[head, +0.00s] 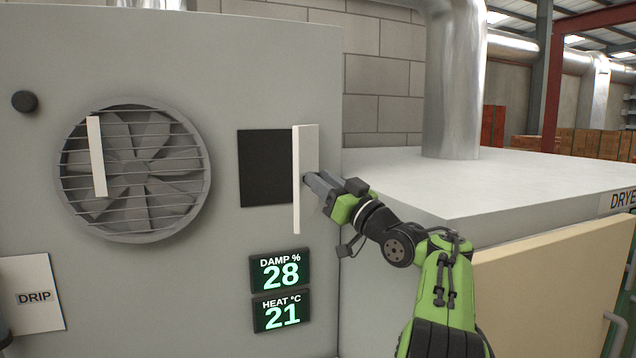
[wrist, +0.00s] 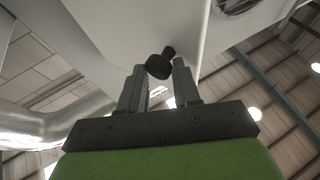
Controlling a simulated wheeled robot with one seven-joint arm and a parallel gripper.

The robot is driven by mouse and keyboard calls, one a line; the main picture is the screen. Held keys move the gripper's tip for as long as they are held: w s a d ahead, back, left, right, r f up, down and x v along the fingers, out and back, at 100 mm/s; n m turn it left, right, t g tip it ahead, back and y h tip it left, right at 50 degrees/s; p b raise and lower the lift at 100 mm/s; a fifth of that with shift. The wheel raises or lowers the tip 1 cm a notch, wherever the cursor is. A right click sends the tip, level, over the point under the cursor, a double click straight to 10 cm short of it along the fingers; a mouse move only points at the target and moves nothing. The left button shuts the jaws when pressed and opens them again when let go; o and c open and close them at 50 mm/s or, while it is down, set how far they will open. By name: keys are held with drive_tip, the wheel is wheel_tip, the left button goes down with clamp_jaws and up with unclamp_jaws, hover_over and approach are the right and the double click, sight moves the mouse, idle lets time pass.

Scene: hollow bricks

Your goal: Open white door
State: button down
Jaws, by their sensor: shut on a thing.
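The white door (head: 306,150) is a small pale panel standing out at an angle from the grey cabinet front, at the right of a dark square patch. I cannot tell whether that patch is an opening. My gripper (head: 314,183) is at the door's right side, near its middle height. In the wrist view my gripper (wrist: 160,82) has its fingers closed around a dark round knob (wrist: 158,66), close to a pale surface. The head view hides the knob behind the fingers.
A dark square patch (head: 264,167) lies left of the door. A round fan (head: 150,170) with a white strip (head: 97,157) is further left. Lit displays (head: 281,274) sit below the door. A pale flat-topped box (head: 420,178) stands right, with a cream panel (head: 550,290) in front.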

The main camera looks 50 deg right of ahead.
drive_tip(key=shift+s+d+r, duration=0.25)
drive_tip(key=shift+d, duration=0.1)
drive_tip(key=c, duration=1.1)
unclamp_jaws()
drive_tip(key=shift+d, duration=0.1)
drive_tip(key=shift+o, duration=1.3)
drive_tip(key=shift+w+d+f+h, duration=0.1)
drive_tip(key=shift+d+f+h, duration=0.1)
drive_tip(key=shift+d+h, duration=0.2)
drive_tip(key=shift+a, duration=0.2)
drive_tip(key=shift+w+f+m+y, duration=0.1)
drive_tip(key=shift+f+m+y, duration=0.05)
drive_tip(key=shift+m+y, duration=0.15)
drive_tip(key=b+v, duration=0.8)
drive_tip(key=v, duration=0.7)
drive_tip(key=shift+s+a, duration=0.25)
drive_tip(key=shift+s, duration=0.1)
